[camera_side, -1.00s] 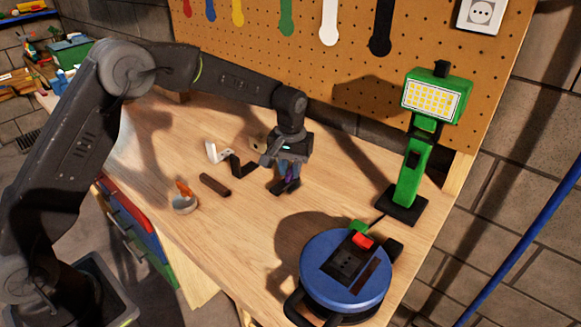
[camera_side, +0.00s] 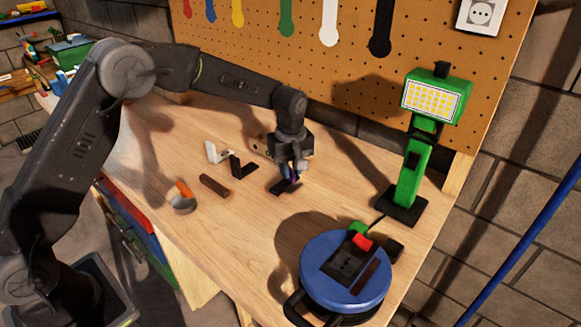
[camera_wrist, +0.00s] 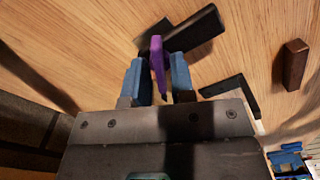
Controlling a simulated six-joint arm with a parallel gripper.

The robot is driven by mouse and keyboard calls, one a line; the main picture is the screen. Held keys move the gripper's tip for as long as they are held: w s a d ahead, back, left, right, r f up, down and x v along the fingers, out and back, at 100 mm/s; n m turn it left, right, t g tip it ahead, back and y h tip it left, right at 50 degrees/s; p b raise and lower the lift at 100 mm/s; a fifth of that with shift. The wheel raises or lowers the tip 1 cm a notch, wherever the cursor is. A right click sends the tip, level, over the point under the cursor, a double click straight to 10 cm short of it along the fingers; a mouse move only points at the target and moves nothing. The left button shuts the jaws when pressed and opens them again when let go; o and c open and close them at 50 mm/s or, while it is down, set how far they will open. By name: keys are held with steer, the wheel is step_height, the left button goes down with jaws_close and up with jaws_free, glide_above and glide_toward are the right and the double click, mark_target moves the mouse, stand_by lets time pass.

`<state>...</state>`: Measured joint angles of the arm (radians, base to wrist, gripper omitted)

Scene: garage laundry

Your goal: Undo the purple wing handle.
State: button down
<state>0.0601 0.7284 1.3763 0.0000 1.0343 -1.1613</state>
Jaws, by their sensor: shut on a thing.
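The purple wing handle (camera_wrist: 157,61) stands up between my gripper's two blue fingers in the wrist view. My gripper (camera_wrist: 157,66) is shut on it, a finger on each side. In the side view, my gripper (camera_side: 291,170) points down over the bench and only a little purple (camera_side: 292,177) shows between the fingers. A dark flat piece (camera_side: 281,187) lies on the bench under the handle; it also shows in the wrist view (camera_wrist: 196,29). How the handle joins it is hidden.
A blue cable reel (camera_side: 318,285) is in front; a green work lamp (camera_side: 411,175) stands right.

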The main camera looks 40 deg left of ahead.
mark_target(291, 169)
steer(key=shift+f, duration=0.3)
steer(key=c, duration=1.2)
jaws_free()
steer(key=shift+r, duration=0.1)
steer(key=shift+r, duration=0.15)
step_height(291, 169, up, 14)
steer(key=shift+f, duration=0.2)
